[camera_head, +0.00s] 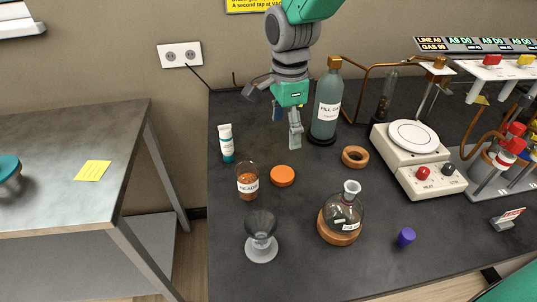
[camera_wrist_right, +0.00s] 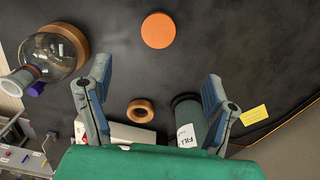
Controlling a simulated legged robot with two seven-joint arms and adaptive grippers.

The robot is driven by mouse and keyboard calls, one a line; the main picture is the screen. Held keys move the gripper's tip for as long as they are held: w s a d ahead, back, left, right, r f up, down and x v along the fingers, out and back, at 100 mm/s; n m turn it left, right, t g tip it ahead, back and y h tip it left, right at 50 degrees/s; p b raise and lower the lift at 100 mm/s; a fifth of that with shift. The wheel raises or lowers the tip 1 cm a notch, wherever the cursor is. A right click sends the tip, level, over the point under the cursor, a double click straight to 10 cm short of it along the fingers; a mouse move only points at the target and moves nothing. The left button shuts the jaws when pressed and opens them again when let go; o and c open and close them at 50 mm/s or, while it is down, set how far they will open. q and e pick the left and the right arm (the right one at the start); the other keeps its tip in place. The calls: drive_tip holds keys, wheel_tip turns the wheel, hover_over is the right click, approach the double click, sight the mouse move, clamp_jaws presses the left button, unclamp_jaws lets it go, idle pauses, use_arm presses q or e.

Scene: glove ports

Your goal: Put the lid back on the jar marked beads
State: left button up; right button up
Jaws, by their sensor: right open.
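The jar marked beads (camera_head: 248,184) stands upright and open on the dark bench, with orange-brown contents. An orange round lid (camera_head: 282,176) lies flat on the bench just right of the jar. The lid also shows at the top of the right wrist view (camera_wrist_right: 158,30); the jar does not. My right gripper (camera_head: 287,134) hangs above the bench behind the lid, beside the green bottle. In the right wrist view my right gripper (camera_wrist_right: 157,88) has its fingers wide apart with nothing between them. The lid is beyond the fingertips, apart from them. My left gripper is not in view.
A green bottle (camera_head: 328,103) stands right of my right gripper. A white tube (camera_head: 227,143) stands behind the jar, a dark glass cup (camera_head: 261,238) in front. A flask (camera_head: 343,212), cork ring (camera_head: 355,157) and hot plate (camera_head: 418,160) are to the right.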

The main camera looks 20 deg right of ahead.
drive_tip(key=shift+a+r, duration=0.1)
drive_tip(key=shift+r, duration=0.05)
hover_over(283, 173)
drive_tip(key=f, duration=0.8)
drive_tip(key=shift+w+f, duration=0.2)
drive_tip(key=shift+f, duration=0.15)
wheel_tip(283, 173, down, 5)
drive_tip(key=shift+s+f, duration=0.15)
idle(0.3)
